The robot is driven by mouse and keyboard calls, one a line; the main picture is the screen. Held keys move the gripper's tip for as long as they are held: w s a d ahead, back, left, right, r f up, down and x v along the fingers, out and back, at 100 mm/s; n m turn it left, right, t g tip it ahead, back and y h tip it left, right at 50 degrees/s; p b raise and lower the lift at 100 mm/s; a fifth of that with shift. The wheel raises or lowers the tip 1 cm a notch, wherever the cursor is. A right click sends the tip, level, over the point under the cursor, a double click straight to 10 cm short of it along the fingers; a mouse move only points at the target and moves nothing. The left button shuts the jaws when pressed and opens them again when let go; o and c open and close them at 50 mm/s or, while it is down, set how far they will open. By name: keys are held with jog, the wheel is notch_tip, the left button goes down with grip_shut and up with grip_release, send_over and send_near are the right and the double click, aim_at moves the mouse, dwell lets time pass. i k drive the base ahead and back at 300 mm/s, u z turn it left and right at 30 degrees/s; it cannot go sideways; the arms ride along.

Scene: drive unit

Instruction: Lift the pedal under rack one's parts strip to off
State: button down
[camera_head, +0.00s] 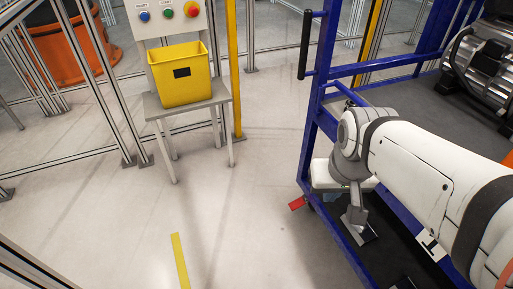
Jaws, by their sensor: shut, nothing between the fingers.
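A small red pedal (297,203) sticks out at the lower left corner of the blue rack (304,150), close to the floor. It looks slightly tilted; its exact position setting cannot be told. My gripper (368,236) points down to the right of the pedal, over the rack's dark lower area, and is apart from the pedal. Its fingers are small in the picture; it is shut and holds nothing. My arm hides part of the rack. I cannot make out a parts strip for sure.
A yellow bin (182,82) stands on a grey stand (190,104) below a button panel (167,15). A yellow post (237,70) and metal fence frames stand around. Grey machinery (480,65) sits on the rack. The floor left of the rack is clear, with a yellow stripe (180,262).

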aim_at(294, 204)
jog(key=u, duration=0.5)
jog(key=i, duration=0.95)
jog(key=u, duration=0.05)
